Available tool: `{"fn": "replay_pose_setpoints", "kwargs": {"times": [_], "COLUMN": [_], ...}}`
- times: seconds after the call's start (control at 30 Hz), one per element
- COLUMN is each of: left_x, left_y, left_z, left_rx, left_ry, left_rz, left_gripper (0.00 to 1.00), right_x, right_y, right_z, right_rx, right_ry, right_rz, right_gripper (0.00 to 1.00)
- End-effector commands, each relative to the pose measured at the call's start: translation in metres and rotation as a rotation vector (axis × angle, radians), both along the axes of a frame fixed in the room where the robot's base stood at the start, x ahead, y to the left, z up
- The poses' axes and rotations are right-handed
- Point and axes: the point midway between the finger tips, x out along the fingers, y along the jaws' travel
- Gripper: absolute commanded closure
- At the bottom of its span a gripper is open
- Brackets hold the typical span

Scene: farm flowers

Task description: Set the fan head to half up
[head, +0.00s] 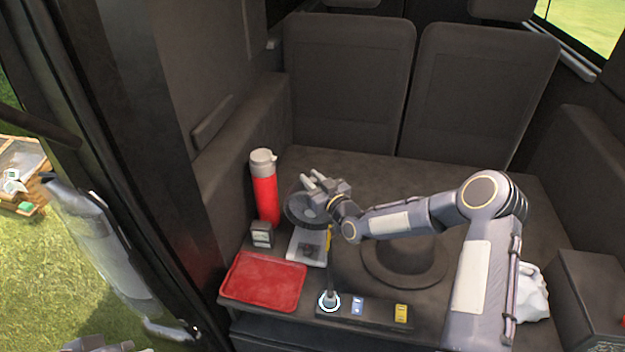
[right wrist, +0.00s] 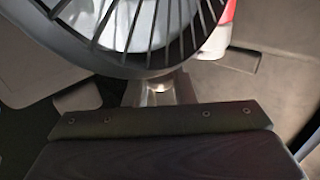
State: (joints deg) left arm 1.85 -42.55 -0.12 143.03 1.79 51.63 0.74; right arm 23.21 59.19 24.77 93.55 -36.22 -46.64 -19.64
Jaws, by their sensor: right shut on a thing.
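The fan head (head: 299,211) is a round dark grille near the back left of the bench, beside the red flask. It stands over a pale base (head: 305,247). My right gripper (head: 313,181) reaches the top of the fan head from the right and is shut on it. In the right wrist view the grille of the fan head (right wrist: 150,38) fills the top, with a short metal neck (right wrist: 160,90) below it. The exact tilt is hard to tell. A grey part at the lower left edge of the head view looks like my left gripper (head: 97,345), mostly cut off.
A red flask (head: 265,190) and a small grey box (head: 262,235) stand left of the fan. A red tray (head: 264,281) lies in front. A dark hat (head: 404,262) lies right, under my arm. A lever panel (head: 375,311) is at the front, a white bag (head: 532,290) far right.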

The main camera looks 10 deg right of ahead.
Motion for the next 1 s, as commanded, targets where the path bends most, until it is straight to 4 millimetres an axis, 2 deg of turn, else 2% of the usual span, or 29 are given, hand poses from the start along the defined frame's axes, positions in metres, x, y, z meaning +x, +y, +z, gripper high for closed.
{"fn": "replay_pose_setpoints", "kwargs": {"times": [0.23, 0.43, 0.5, 0.63, 1.0], "left_x": [0.0, 0.0, 0.0, 0.0, 0.0], "left_y": [0.0, 0.0, 0.0, 0.0, 0.0], "left_z": [-0.006, -0.031, -0.045, -0.059, -0.06], "left_rx": [0.0, 0.0, 0.0, 0.0, 0.0], "left_ry": [0.0, 0.0, 0.0, 0.0, 0.0], "left_rz": [0.0, 0.0, 0.0, 0.0, 0.0], "left_gripper": [1.0, 1.0, 1.0, 1.0, 1.0], "right_x": [0.003, 0.02, 0.026, 0.032, 0.034], "right_y": [-0.001, -0.009, -0.011, -0.013, -0.015], "right_z": [-0.001, -0.006, -0.011, -0.011, -0.006], "right_rx": [0.006, 0.068, 0.086, 0.091, 0.089], "right_ry": [0.019, 0.164, 0.206, 0.213, 0.215], "right_rz": [0.001, -0.001, -0.002, -0.001, -0.002], "right_gripper": [1.0, 1.0, 1.0, 1.0, 1.0]}}
